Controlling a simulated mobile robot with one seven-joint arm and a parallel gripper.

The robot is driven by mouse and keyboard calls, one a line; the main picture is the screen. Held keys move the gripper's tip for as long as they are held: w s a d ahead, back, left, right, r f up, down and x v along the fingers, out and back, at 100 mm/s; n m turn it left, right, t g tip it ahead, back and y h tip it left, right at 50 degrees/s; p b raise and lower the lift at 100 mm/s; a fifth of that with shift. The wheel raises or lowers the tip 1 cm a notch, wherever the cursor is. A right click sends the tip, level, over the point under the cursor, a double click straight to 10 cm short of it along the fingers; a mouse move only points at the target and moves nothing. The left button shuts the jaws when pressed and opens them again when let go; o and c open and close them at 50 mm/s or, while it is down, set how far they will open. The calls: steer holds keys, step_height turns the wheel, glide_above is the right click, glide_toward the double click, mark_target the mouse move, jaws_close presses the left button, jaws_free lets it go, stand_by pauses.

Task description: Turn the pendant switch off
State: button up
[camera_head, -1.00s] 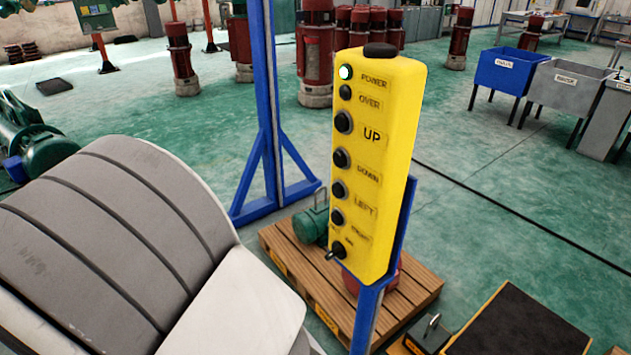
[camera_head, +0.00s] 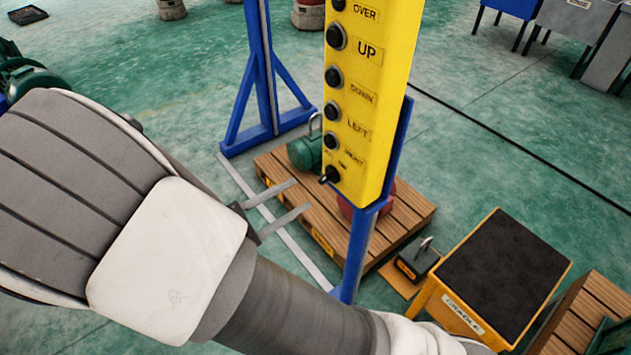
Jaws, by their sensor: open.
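The yellow pendant (camera_head: 380,110) stands upright on a blue post (camera_head: 357,255), with its top cut off by the frame. Its face has a column of round dark buttons labelled OVER, UP, DOWN, LEFT and one blurred label. At the bottom of the column is a small black switch (camera_head: 329,174) with a lever; its marks are too small to read. My gripper (camera_head: 290,197) is open and empty. Its two fingers point right toward the switch, a little below and left of it, and look apart from the pendant.
Behind the pendant a wooden pallet (camera_head: 285,172) holds a green motor (camera_head: 306,152) and a red object (camera_head: 372,200). A blue stand (camera_head: 262,80) rises at the back. A black-topped yellow table (camera_head: 505,262) and a dark weight block (camera_head: 416,262) stand at right.

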mark_target(322, 180)
steer(key=x, duration=0.6)
jaws_close()
